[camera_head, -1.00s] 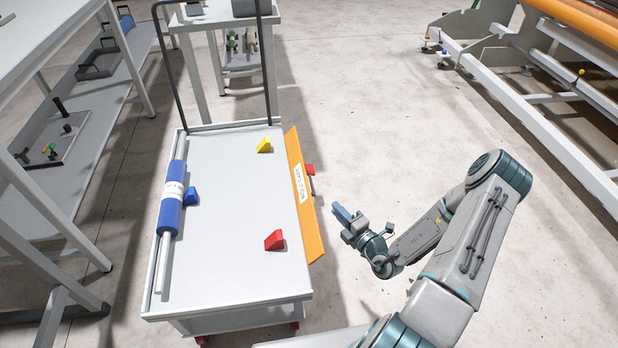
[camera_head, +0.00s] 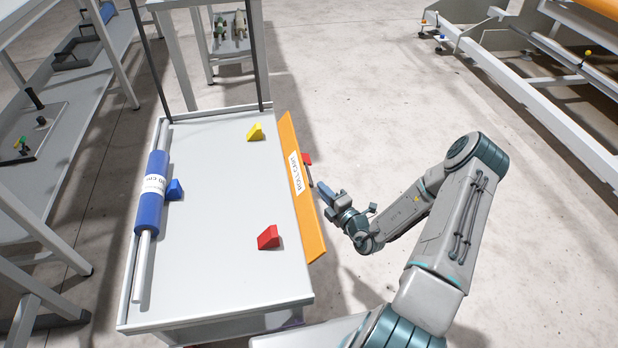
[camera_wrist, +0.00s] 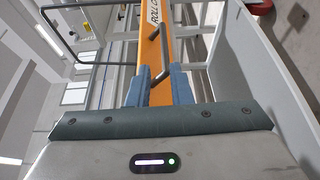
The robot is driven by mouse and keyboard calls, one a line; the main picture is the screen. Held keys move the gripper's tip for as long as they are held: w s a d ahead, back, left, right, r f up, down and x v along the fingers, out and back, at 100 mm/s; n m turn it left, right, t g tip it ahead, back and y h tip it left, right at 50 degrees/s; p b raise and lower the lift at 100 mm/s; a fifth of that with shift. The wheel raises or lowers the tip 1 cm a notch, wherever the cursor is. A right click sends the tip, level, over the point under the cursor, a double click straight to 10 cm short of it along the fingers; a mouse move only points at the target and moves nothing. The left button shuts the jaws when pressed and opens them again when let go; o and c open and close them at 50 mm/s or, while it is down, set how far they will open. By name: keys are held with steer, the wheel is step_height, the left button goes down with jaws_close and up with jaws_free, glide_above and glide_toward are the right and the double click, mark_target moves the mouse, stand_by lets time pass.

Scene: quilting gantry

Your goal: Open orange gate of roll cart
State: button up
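The roll cart (camera_head: 205,293) has an orange gate (camera_head: 313,235) along its right side, labelled "ROLL CART" in part. The gate runs the length of that edge and also shows in the wrist view (camera_wrist: 148,48). A dark bar handle (camera_wrist: 163,62) stands on the gate's outer face. A small red part (camera_head: 307,159) sits by it in the head view. My gripper (camera_head: 321,190) is beside the gate's outer face, close to the handle. In the wrist view its two blue fingers (camera_wrist: 159,84) are apart, with the handle between or just beyond their tips. Contact cannot be told.
On the cart lie a blue roll on a rod (camera_head: 151,195) and blue (camera_head: 175,190), yellow (camera_head: 255,131) and red (camera_head: 268,238) wedges. A shelf bench (camera_head: 60,110) stands left, a machine frame (camera_head: 540,105) far right. Open floor lies right of the cart.

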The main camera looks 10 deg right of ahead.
mark_target(309, 175)
steer(key=b+x, duration=0.2)
steer(key=x, duration=0.6)
steer(key=shift+w+a, duration=0.1)
steer(key=shift+w, duration=0.15)
